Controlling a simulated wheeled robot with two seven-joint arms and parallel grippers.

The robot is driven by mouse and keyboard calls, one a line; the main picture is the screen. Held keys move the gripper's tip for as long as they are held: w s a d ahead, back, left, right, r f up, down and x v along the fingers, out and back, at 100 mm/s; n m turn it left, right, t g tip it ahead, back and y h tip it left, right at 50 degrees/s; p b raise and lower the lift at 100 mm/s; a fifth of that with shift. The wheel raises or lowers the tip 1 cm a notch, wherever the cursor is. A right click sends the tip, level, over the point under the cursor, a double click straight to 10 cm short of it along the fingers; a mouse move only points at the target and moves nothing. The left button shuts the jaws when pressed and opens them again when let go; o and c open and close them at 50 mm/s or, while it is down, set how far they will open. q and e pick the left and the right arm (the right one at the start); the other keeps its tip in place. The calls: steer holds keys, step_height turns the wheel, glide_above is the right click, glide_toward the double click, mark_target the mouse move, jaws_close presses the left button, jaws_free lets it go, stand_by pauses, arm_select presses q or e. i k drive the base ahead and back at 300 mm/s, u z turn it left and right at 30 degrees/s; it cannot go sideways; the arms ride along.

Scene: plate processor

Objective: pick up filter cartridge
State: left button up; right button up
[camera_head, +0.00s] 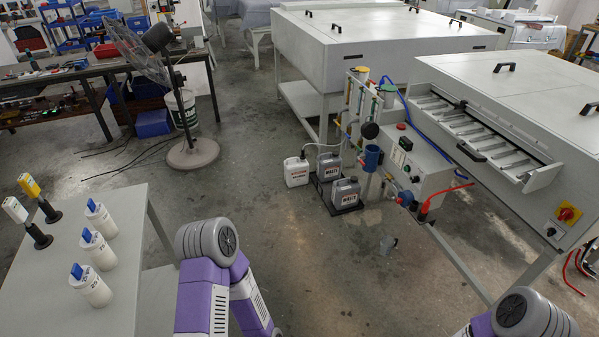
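I cannot tell for sure which thing is the filter cartridge. A blue cylindrical part (372,158) sits on the front of the plate processor (510,90), among tubes and fittings. Neither gripper shows. Only purple and grey links of my arms are in view, at the bottom centre and the bottom right.
A grey table (120,300) at left holds several white bottles with blue tops (90,285) and two black-based handles (38,235). White and grey jugs (297,170) stand on the floor by the processor. A fan (193,153) stands behind. The middle floor is clear.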

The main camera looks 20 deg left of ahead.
mark_target(84, 279)
steer(key=u, duration=0.85)
steer(key=k, duration=0.4)
steer(key=z, duration=0.2)
steer(key=i, duration=2.05)
steer(key=u, duration=3.45)
